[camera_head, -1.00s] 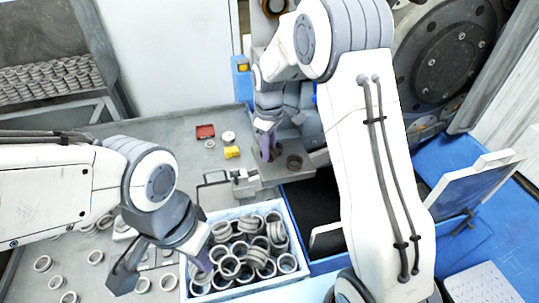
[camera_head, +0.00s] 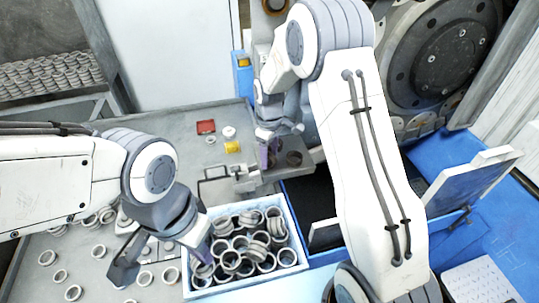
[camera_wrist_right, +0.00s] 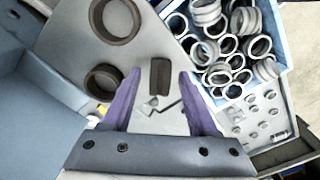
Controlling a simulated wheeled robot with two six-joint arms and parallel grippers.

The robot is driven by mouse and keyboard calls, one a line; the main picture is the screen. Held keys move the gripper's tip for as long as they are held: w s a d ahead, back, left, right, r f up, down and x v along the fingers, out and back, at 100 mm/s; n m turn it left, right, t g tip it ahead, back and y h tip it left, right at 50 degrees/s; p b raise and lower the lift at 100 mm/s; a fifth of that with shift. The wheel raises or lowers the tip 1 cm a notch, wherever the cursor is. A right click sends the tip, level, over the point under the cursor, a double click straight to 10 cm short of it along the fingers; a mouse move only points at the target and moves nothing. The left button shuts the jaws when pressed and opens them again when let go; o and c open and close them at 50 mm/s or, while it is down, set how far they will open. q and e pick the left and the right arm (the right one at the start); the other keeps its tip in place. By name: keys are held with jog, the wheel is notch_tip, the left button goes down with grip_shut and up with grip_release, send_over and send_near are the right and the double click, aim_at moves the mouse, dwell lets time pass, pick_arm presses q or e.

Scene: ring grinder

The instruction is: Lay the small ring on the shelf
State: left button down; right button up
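In the right wrist view a small dark ring (camera_wrist_right: 160,75) shows edge-on between the purple fingers of my right gripper (camera_wrist_right: 160,85). A gap shows on both sides of it, so the fingers are apart and not touching it. Two other dark rings, a larger one (camera_wrist_right: 117,18) and a medium one (camera_wrist_right: 103,82), lie flat on the grey shelf (camera_wrist_right: 80,45). In the head view my right gripper (camera_head: 268,152) is low over the shelf (camera_head: 285,178), beside a dark ring (camera_head: 294,158). My left gripper (camera_head: 200,248) is at the ring crate; its fingertips are unclear.
A light blue crate (camera_head: 292,222) full of grey rings stands at the front middle. Loose rings (camera_head: 98,250) lie on the bench to its left. A large machine wheel (camera_head: 445,55) stands back right.

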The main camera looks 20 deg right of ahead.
aim_at(270, 155)
jog(key=shift+r, duration=0.1)
notch_tip(270, 155, up, 11)
jog(key=b, duration=0.2)
jog(key=s+a+r, duration=0.3)
jog(key=s+a, duration=0.6)
jog(key=s, duration=0.4)
jog(key=s+a+f+m+y, duration=0.1)
jog(key=s+f, duration=0.1)
jog(key=s, duration=1.6)
jog(key=shift+s+f+m, duration=0.2)
jog(key=shift+f+m, duration=0.15)
jog(key=shift+m, duration=0.05)
jog(key=shift+a+f, duration=0.1)
jog(key=shift+f+b, duration=0.85)
jog(key=shift+b, duration=0.15)
